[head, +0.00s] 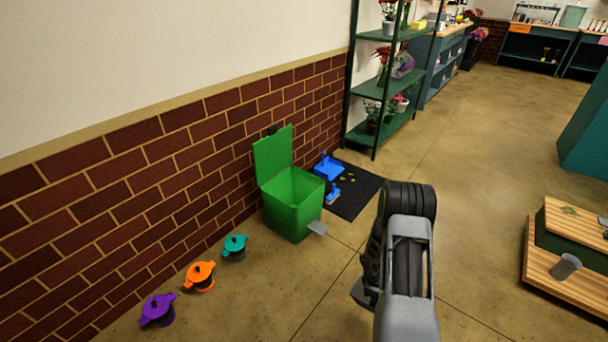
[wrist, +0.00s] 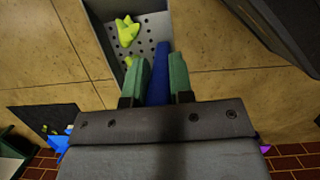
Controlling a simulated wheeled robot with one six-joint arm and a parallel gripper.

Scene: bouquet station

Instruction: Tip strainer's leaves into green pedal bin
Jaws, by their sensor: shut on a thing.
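In the wrist view my gripper (wrist: 160,78) has green fingertips shut on the blue handle (wrist: 161,62) of the strainer. The strainer's grey perforated pan (wrist: 152,30) is above the floor and partly cut off by the frame's top. Yellow-green leaves (wrist: 127,32) lie in it. In the head view my arm hides the strainer and fingertips. The green pedal bin (head: 291,210) stands by the brick wall, left of my arm, its lid (head: 272,155) raised and its top open. A grey pedal (head: 317,228) sticks out at its base.
A black mat (head: 351,206) with blue items (head: 328,168) and leaf bits (head: 347,180) lies just behind the bin. A green shelf (head: 383,88) stands behind. Floor to the right is clear before a wooden platform (head: 570,290).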

